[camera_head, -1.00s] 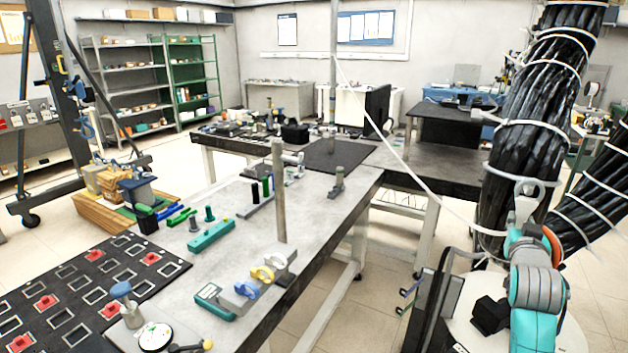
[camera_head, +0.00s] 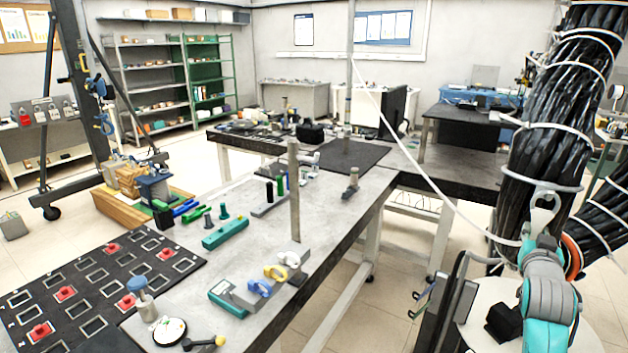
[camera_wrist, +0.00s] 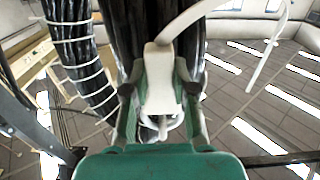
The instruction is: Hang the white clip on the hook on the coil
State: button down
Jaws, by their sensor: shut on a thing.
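The white clip (camera_head: 543,216) is at the tip of my gripper (camera_head: 541,236), in front of the black coil (camera_head: 553,120) at the right of the head view. In the wrist view the clip (camera_wrist: 160,85) stands upright between the two fingers of my gripper (camera_wrist: 158,108), which is shut on it. The coil (camera_wrist: 125,25) rises close behind the clip. A pale curved piece (camera_wrist: 190,20) runs up and right from the clip's top; I cannot tell whether it is the hook or a tie, or whether they touch.
White ties (camera_head: 563,128) ring the coil, and a second coil strand (camera_head: 600,215) branches lower right. A thin white cord (camera_head: 420,168) runs from a pole to the coil. The grey workbench (camera_head: 345,215) with tools stands left. Open floor lies between the bench and my arm.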

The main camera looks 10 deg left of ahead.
jog(key=c, duration=0.9)
grip_release()
jog(key=shift+o, duration=0.2)
